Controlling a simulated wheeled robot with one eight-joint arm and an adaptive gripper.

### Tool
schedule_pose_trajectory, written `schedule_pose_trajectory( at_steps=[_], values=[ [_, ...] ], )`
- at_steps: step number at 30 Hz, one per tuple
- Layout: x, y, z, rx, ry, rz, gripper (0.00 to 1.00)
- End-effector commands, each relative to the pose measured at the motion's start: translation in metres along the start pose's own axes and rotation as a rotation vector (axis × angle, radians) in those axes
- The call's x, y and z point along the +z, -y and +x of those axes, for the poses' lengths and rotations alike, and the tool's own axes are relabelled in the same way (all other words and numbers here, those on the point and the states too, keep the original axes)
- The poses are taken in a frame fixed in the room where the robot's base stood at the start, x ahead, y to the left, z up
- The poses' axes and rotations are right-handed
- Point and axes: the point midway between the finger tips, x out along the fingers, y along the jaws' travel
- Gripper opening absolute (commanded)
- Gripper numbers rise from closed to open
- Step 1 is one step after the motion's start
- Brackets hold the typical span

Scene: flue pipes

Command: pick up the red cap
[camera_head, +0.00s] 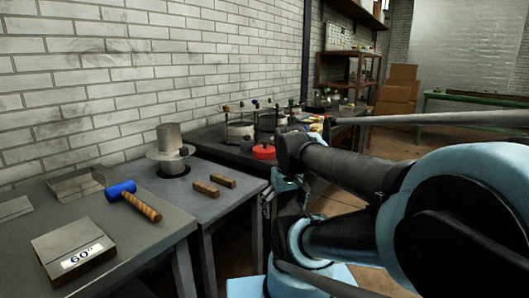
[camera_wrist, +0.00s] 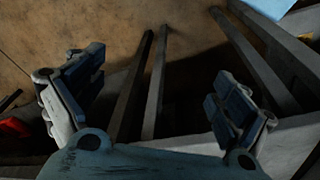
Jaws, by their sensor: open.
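A round red thing (camera_head: 264,152), likely the red cap, sits on the dark bench beyond the near tables in the head view. A red patch (camera_wrist: 13,127) shows at the left edge of the wrist view; I cannot tell whether it is the same thing. My gripper (camera_wrist: 160,80) is open, with nothing between its two fingers. In the head view my gripper (camera_head: 283,187) is partly hidden by my arm, low and in front of the bench, apart from the red thing.
A blue-headed mallet (camera_head: 121,191) and a box marked 60° (camera_head: 75,250) lie on the near table. A metal flue piece (camera_head: 170,150) and two wooden blocks (camera_head: 214,184) are on the adjoining table. Metal table legs (camera_wrist: 155,85) stand below my gripper. Cardboard boxes (camera_head: 397,95) are stacked behind.

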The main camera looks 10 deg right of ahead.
Motion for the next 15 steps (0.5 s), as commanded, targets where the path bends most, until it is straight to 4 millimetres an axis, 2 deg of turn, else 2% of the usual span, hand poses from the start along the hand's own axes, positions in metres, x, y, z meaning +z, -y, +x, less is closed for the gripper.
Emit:
schedule_pose_trajectory(
  at_steps=[1, 6, 15],
  values=[
    [-0.014, -0.002, -0.014, -0.001, 0.006, -0.057, 1.00],
    [-0.058, -0.008, -0.053, -0.009, 0.027, -0.289, 1.00],
    [-0.141, -0.021, -0.110, -0.035, 0.061, -0.696, 1.00]
  ],
)
